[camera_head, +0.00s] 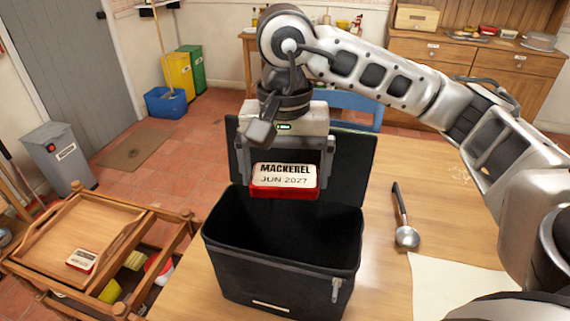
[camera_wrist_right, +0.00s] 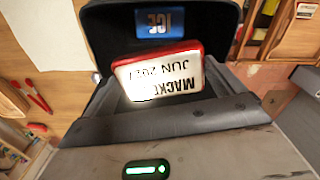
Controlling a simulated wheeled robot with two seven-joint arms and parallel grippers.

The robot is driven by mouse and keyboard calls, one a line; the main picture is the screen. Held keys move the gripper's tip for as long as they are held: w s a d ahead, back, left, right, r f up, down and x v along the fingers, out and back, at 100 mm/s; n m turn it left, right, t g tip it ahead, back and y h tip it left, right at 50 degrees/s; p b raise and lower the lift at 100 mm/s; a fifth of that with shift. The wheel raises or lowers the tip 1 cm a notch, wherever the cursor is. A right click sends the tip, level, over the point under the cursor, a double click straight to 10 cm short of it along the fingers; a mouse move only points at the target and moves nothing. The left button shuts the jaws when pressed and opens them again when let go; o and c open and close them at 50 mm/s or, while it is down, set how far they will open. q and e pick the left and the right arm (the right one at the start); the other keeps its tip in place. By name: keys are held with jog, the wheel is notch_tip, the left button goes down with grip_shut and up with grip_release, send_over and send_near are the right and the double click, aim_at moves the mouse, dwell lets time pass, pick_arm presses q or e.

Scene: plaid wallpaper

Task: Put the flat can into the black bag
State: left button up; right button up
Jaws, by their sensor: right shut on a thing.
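The flat can (camera_head: 284,181) is red and white and labelled MACKEREL JUN 2027. My right gripper (camera_head: 285,172) is shut on it and holds it over the open mouth of the black bag (camera_head: 275,275). The bag stands on the wooden table with its lid raised behind the can. In the right wrist view the can (camera_wrist_right: 160,75) sits between the fingers, with the bag's dark inside (camera_wrist_right: 112,20) and a blue ICE pack (camera_wrist_right: 161,22) beyond it. My left gripper is not in view.
A ladle (camera_head: 405,225) and a pale sheet (camera_head: 455,282) lie on the table right of the bag. A wooden cart (camera_head: 75,250) with a small tin (camera_head: 82,260) on top stands at left. A blue chair (camera_head: 350,105) is behind the table.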

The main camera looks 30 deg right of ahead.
notch_tip(320, 180, down, 4)
jog(key=shift+r+b, duration=0.25)
jog(key=shift+b, duration=0.5)
jog(key=shift+f+b, duration=0.5)
jog(key=shift+f, duration=0.35)
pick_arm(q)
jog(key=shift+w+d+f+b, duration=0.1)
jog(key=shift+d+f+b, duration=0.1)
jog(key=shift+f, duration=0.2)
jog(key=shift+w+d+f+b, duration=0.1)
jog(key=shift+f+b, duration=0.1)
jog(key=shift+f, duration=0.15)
pick_arm(e)
jog(key=shift+f, duration=0.85)
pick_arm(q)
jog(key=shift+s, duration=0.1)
pick_arm(e)
jog(key=o, duration=0.7)
jog(key=shift+r, duration=0.15)
